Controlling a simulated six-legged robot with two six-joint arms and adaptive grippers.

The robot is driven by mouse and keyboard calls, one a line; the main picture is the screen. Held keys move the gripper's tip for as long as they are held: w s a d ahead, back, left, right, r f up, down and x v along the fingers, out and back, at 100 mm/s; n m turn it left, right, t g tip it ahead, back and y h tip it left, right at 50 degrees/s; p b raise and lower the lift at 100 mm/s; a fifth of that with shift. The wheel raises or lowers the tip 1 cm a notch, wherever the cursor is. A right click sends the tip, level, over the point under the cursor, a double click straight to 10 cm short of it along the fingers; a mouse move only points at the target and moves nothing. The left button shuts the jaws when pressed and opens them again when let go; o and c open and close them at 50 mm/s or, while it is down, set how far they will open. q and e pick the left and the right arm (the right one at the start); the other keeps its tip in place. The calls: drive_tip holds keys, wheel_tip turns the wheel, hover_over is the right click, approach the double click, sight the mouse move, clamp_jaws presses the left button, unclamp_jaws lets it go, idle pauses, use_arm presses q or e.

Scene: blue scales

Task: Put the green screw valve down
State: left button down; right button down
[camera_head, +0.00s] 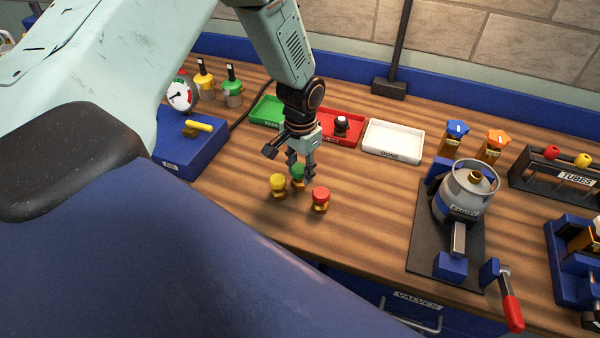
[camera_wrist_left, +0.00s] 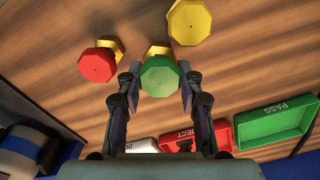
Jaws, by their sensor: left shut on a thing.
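The green screw valve (camera_head: 297,171) has a green faceted cap over a brass body. My left gripper (camera_head: 300,172) points down at the workbench with its fingers on both sides of this valve and is shut on it. In the left wrist view the green cap (camera_wrist_left: 159,77) sits between the two fingertips (camera_wrist_left: 160,85). I cannot tell whether its base touches the wood. A yellow screw valve (camera_head: 278,184) stands close on the left, and a red screw valve (camera_head: 320,197) stands on the right; they also show in the wrist view. My right gripper is not in view.
Behind are a green PASS tray (camera_head: 266,110), a red REJECT tray (camera_head: 358,121) holding a dark part, and a white DONE tray (camera_head: 393,139). A blue gauge box (camera_head: 182,150) stands left, a metal pot fixture (camera_head: 464,195) right. Wood between valves and fixture is clear.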

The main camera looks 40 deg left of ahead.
use_arm(q)
wheel_tip(320, 180, down, 2)
drive_tip(key=shift+a+f, duration=0.1)
drive_tip(key=shift+a, duration=0.2)
drive_tip(key=shift+d+f, duration=0.2)
drive_tip(key=c, duration=1.3)
unclamp_jaws()
drive_tip(key=o, duration=0.4)
drive_tip(key=shift+a, duration=0.15)
drive_tip(key=shift+o, duration=0.2)
